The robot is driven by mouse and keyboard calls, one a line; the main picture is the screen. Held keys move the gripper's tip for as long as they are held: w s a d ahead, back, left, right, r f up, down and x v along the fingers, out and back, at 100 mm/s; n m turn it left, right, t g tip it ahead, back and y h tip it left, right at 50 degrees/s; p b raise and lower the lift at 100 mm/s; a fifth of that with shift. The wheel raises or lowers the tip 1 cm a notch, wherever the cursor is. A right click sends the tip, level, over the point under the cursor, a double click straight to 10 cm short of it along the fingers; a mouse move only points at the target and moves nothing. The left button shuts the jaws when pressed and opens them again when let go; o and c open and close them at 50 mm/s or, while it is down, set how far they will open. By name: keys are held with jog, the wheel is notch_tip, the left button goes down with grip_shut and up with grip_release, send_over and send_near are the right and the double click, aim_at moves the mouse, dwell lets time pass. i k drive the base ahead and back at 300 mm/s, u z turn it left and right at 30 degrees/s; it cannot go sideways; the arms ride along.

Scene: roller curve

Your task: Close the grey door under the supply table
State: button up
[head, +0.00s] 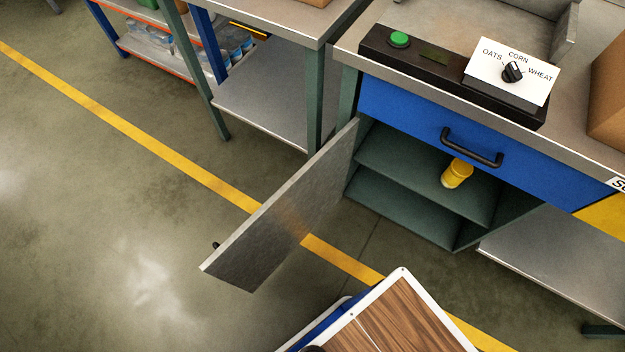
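The grey door (285,220) stands wide open under the supply table (358,50). It is hinged at the left side of the cabinet and swings out over the floor toward the lower left. A small dark knob (216,245) shows at its free edge, on the outer face. The open cabinet (425,180) is dark green with a shelf, and a yellow cylindrical item (456,173) is on the shelf. My gripper is not in view.
A blue drawer (430,120) with a black handle is above the cabinet. A control box with a green button (400,39) and a dial sits on the table. A wood-topped, white-edged surface (395,320) is at the bottom. Open floor (100,220) with a yellow line lies left.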

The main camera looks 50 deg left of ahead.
aim_at(245, 260)
jog(key=z, duration=1.45)
jog(key=k, duration=2.35)
jog(key=u, duration=1.65)
